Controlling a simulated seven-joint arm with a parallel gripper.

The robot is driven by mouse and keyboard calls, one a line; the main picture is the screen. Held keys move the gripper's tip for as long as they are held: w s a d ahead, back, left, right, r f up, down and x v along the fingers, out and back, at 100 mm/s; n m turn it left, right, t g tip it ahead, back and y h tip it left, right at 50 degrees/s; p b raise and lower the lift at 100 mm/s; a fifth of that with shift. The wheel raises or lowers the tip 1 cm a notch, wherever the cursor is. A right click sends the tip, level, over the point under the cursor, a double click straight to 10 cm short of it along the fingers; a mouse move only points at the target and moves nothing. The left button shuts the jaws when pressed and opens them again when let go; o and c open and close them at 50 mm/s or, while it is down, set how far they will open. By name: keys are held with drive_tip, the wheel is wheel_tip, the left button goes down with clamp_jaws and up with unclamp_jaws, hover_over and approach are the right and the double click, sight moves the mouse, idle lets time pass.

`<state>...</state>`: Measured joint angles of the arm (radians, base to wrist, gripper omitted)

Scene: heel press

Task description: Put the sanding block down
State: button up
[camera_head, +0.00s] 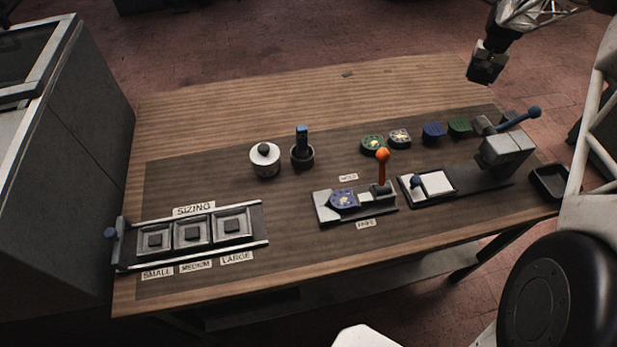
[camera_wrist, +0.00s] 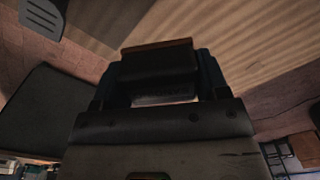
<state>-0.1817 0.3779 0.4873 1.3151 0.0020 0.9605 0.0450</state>
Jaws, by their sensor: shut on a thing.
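My gripper (camera_head: 487,66) hangs high at the upper right in the head view, beyond the far right part of the table and apart from it. In the wrist view my gripper's two blue-sided fingers are closed on the sanding block (camera_wrist: 158,66), a dark block with a thin brown edge along its top. The block is clear of any surface there. In the head view I cannot clearly tell the block from the dark gripper. The wooden table (camera_head: 230,115) with its dark work mat (camera_head: 300,225) is below and to the left.
A sizing fixture (camera_head: 262,217) stands at the left. A lidded white pot (camera_head: 264,164) and a dark cup (camera_head: 302,158) stand mid-mat. Behind the orange-handled fixture (camera_head: 382,170) lie several coloured pieces (camera_head: 433,131). A lever press (camera_head: 505,150) and black tray (camera_head: 549,182) are right. The table's back strip is mostly clear.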

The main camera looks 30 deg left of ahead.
drive_tip(key=s+a+r+n, duration=0.1)
drive_tip(key=s+a, duration=0.6)
drive_tip(key=s, duration=0.6)
drive_tip(key=s+a+r+n, duration=0.1)
drive_tip(key=s+a, duration=0.6)
drive_tip(key=s, duration=0.5)
drive_tip(key=s+a+r+n, duration=0.1)
drive_tip(key=s+a, duration=0.6)
drive_tip(key=s, duration=0.6)
drive_tip(key=s+n, duration=0.1)
drive_tip(key=s, duration=0.6)
drive_tip(key=s+f, duration=0.1)
drive_tip(key=s, duration=0.6)
drive_tip(key=s+f+n, duration=0.1)
drive_tip(key=s, duration=0.6)
drive_tip(key=shift+s+d+f+n, duration=0.15)
drive_tip(key=shift+s+d+n, duration=0.05)
drive_tip(key=shift+s+n, duration=0.1)
drive_tip(key=shift+n, duration=0.9)
drive_tip(key=s+d+f, duration=0.1)
drive_tip(key=s+d, duration=0.1)
drive_tip(key=s, duration=0.3)
drive_tip(key=s+d+f, duration=0.2)
drive_tip(key=s, duration=0.3)
drive_tip(key=s+d+f, duration=0.2)
drive_tip(key=s, duration=0.4)
drive_tip(key=shift+d, duration=0.25)
drive_tip(key=shift+s+d+f, duration=0.15)
drive_tip(key=shift+s+d, duration=0.15)
drive_tip(key=shift+s, duration=0.2)
